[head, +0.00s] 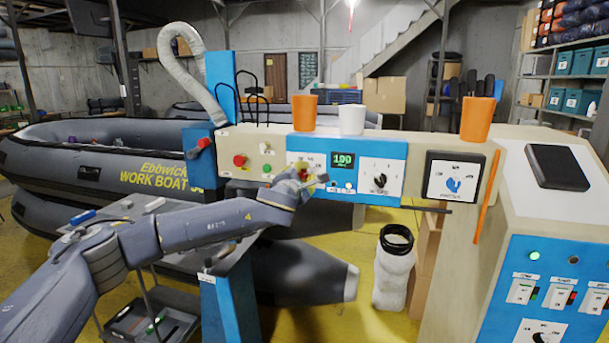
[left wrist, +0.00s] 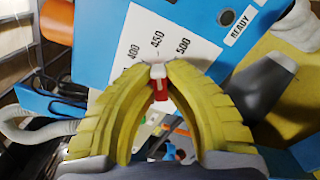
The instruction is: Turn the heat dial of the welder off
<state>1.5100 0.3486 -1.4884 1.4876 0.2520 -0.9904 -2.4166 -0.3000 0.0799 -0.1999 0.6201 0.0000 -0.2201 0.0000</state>
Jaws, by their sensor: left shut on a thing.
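The welder's blue control panel (head: 347,150) carries a green digital display (head: 343,160) and a white dial scale (head: 304,158). My left gripper (head: 305,180) is in front of that scale and hides the heat dial in the head view. In the left wrist view, the yellow fingers of my left gripper (left wrist: 158,68) close at their tips on the heat dial (left wrist: 160,90), whose red and white parts show between them. The scale (left wrist: 150,50) shows 400, 450 and 500 beside the fingertips. Where the dial points cannot be told. My right gripper is not in view.
A second dial (head: 380,182) with a black knob is to the right on the panel. A red button (head: 240,160) is on the left. Orange cups (head: 304,112) and a white cup (head: 351,118) stand on top. A grey boat (head: 100,160) lies behind my left arm.

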